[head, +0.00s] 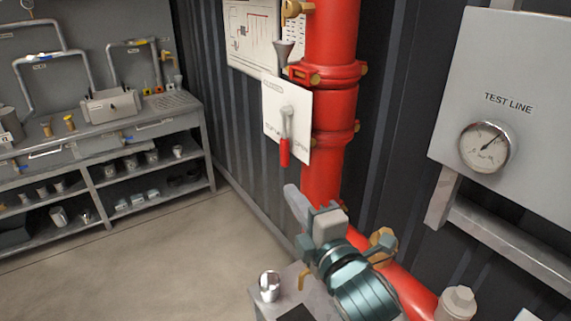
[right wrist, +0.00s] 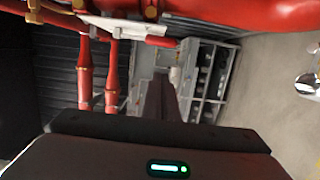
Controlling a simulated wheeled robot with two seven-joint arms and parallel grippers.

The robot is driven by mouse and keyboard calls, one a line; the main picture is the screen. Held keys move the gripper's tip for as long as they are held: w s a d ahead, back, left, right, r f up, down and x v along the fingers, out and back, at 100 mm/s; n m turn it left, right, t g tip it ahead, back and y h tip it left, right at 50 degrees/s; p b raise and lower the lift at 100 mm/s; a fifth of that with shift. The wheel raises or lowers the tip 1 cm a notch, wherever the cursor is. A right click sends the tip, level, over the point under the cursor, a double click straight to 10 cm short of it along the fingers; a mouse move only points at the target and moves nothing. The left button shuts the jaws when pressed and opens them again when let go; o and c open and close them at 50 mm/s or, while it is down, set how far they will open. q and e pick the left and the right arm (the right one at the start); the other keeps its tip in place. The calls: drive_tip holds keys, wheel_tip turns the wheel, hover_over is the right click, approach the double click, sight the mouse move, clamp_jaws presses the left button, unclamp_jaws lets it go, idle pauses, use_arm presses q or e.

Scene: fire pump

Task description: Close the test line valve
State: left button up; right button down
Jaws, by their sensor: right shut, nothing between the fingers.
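A lever with a red grip (head: 284,151) hangs straight down from its pivot on a white plate (head: 272,112) beside the red standpipe (head: 330,100). The plate's lettering is mostly too small to read. A lever with a red grip (right wrist: 160,42) also shows in the right wrist view, beyond the fingers. My right gripper (head: 292,192) is below and just right of the lever, apart from it, in front of the pipe. Its fingers (right wrist: 160,82) are shut and empty. My left gripper is out of view.
A grey panel marked TEST LINE with a round gauge (head: 485,147) is at the right. A red pipe (head: 400,285) runs below my right arm. A workbench with shelves (head: 150,135) stands at the left. The floor (head: 180,250) before it is clear.

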sight(286, 165)
drive_tip(key=p+x, duration=0.1)
drive_tip(key=x, duration=0.2)
drive_tip(key=d+p+x, duration=0.1)
drive_tip(key=x, duration=0.3)
drive_tip(key=p+x, duration=0.2)
drive_tip(key=x, duration=0.1)
drive_tip(key=shift+w+d+r, duration=0.15)
drive_tip(key=shift+w+d, duration=0.1)
drive_tip(key=shift+w, duration=0.5)
drive_tip(key=shift+w+d, duration=0.35)
drive_tip(key=shift+w, duration=0.2)
